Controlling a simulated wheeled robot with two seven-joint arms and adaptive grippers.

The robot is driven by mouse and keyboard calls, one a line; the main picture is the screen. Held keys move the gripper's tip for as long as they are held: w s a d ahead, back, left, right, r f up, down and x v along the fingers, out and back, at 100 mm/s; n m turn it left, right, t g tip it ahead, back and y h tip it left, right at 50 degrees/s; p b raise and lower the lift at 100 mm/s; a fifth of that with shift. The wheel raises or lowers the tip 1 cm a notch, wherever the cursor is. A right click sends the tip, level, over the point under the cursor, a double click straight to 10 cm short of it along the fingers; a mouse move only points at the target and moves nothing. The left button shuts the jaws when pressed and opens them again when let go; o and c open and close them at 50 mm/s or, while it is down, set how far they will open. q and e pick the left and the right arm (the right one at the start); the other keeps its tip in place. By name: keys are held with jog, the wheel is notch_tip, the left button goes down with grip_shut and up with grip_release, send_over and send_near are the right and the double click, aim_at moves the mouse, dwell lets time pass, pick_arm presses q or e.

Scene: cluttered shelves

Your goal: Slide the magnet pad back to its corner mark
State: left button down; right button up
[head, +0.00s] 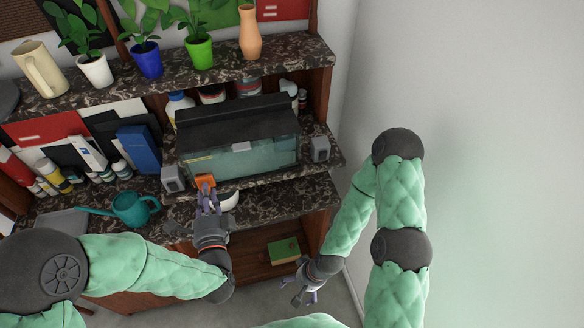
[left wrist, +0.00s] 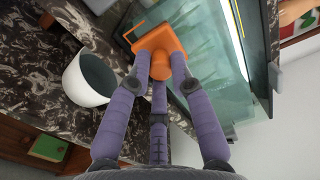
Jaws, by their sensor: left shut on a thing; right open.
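The orange magnet pad (head: 205,180) is against the front glass of the fish tank (head: 255,153), near its lower left. It also shows in the left wrist view (left wrist: 158,42), with a round knob toward me. My left gripper (head: 206,192) has its purple fingers shut around this knob; the fingertips also show in the left wrist view (left wrist: 160,72). My right gripper (head: 306,292) is open and empty, low in front of the shelves.
A white bowl (left wrist: 90,79) stands just below the tank, close to my left fingers. Grey speakers flank the tank, left (head: 172,179) and right (head: 320,149). A teal watering can (head: 133,207) stands on the lower shelf. The area right of the shelves is clear wall.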

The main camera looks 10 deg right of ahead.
pick_arm(q)
jog(key=shift+s+a+f, duration=0.15)
jog(key=shift+s+f, duration=0.05)
jog(key=shift+f, duration=0.35)
jog(key=shift+a, duration=0.5)
jog(key=c, duration=1.3)
grip_release()
jog(key=shift+o, duration=1.4)
jog(key=shift+w+a, duration=0.1)
jog(key=shift+r, duration=0.25)
jog(key=shift+s+r, duration=0.1)
jog(key=shift+s, duration=0.65)
jog(key=s, duration=0.5)
jog(key=shift+s, duration=0.15)
